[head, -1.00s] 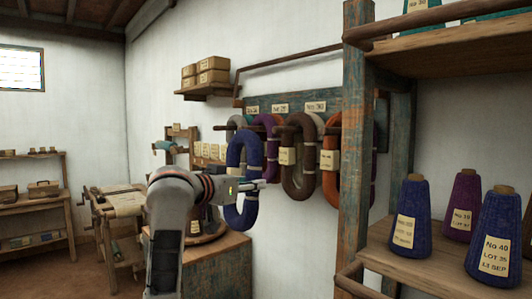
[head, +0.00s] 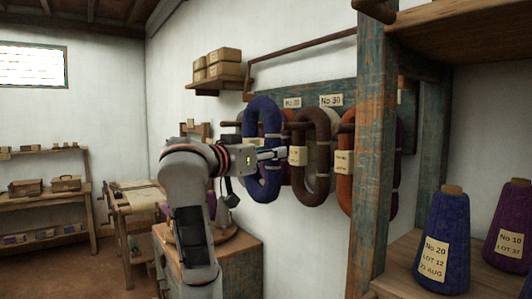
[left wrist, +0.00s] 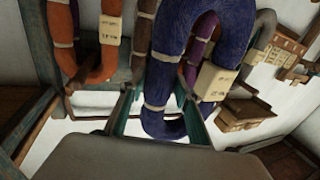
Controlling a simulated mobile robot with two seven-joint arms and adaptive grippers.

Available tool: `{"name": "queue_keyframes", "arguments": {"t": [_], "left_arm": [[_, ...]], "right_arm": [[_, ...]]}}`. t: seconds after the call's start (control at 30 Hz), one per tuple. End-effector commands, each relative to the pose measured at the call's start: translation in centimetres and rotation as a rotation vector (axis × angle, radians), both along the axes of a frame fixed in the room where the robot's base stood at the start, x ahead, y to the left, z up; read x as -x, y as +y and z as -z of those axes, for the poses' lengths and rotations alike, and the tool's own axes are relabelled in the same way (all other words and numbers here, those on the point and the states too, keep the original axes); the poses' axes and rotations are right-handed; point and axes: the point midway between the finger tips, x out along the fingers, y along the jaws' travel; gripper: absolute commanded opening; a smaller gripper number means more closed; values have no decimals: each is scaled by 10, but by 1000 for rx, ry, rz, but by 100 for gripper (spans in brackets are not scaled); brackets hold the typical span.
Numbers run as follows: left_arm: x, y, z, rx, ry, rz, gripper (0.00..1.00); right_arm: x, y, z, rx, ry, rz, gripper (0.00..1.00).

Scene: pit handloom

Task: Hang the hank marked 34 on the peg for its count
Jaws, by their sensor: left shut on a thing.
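A dark blue hank (head: 265,110) with pale ties hangs upright in my left gripper (head: 272,154), which is shut on its right side. The hank is in front of the left part of the wall peg rack (head: 348,90). Whether it touches a peg cannot be told. In the left wrist view the blue hank (left wrist: 190,50) fills the middle, with its tag (left wrist: 217,82) too blurred to read. Rack labels include one that seems to read No 30 (head: 331,101) and a less clear one (head: 292,103) to its left. My right gripper is out of view.
A brown hank (head: 317,120) and an orange hank (head: 344,180) hang just right of the blue one. A wooden shelf post (head: 374,150) stands near on the right, with yarn cones (head: 445,235) beside it. A wooden cabinet (head: 235,262) is below.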

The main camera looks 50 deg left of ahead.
Motion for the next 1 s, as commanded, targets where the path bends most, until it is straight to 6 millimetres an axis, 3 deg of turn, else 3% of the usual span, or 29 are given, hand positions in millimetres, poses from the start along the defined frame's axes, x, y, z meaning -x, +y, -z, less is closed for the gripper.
{"name": "queue_keyframes", "arguments": {"t": [1.0], "left_arm": [[-55, -6, 4, 0, 0, 2, 7]], "right_arm": [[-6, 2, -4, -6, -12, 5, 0]]}}
